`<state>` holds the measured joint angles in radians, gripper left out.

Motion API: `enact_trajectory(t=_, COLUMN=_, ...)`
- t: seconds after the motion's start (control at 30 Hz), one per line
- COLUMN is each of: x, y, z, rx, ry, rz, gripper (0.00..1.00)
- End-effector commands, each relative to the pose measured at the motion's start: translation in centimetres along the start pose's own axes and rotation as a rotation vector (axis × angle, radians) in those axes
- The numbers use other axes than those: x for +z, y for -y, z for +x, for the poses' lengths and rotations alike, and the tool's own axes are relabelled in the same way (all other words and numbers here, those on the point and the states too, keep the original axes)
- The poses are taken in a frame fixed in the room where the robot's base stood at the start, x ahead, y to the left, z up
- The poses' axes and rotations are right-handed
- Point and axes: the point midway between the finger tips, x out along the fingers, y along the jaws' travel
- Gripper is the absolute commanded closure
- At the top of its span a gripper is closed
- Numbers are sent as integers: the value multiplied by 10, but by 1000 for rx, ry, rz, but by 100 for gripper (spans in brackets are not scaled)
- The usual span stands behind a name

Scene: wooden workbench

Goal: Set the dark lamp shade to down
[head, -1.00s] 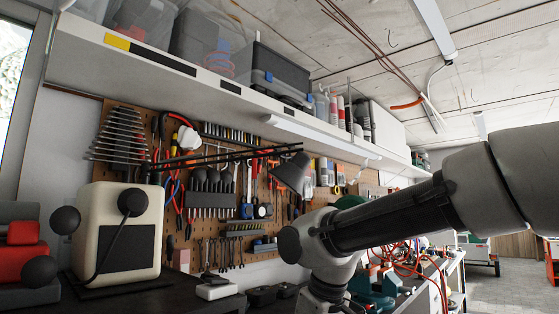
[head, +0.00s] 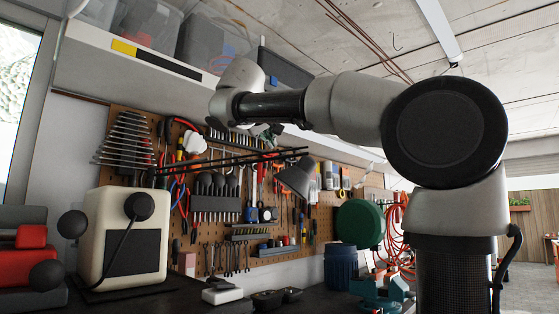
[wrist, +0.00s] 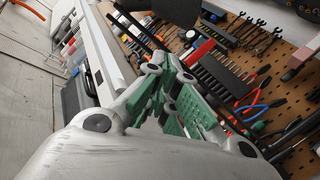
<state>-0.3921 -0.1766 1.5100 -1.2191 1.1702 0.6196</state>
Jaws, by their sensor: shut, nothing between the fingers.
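The dark grey lamp shade (head: 296,177) hangs tilted at the right end of the lamp's thin black double-rod arm (head: 235,160), in front of the pegboard. I cannot tell exactly where its opening faces. My gripper (head: 266,131) shows small and partly hidden under my raised arm in the head view, above and left of the shade, with no visible contact. In the wrist view my gripper (wrist: 172,88) has its green-padded fingers together with nothing between them. I cannot make out the shade for certain in the wrist view.
A pegboard (head: 290,250) of tools lies behind the lamp. A green round object (head: 359,223) stands right of the shade.

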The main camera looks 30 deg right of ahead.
Motion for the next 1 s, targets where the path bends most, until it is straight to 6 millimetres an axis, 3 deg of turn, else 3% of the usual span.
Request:
enact_trajectory(t=0.33, x=3, y=0, z=75, rx=1, ry=3, rz=-1, gripper=100)
enact_trajectory(t=0.6, x=26, y=0, z=95, rx=-1, ry=1, rz=-2, gripper=100)
enact_trajectory(t=1.0, x=29, y=1, z=98, rx=-2, ry=1, rz=-2, gripper=100)
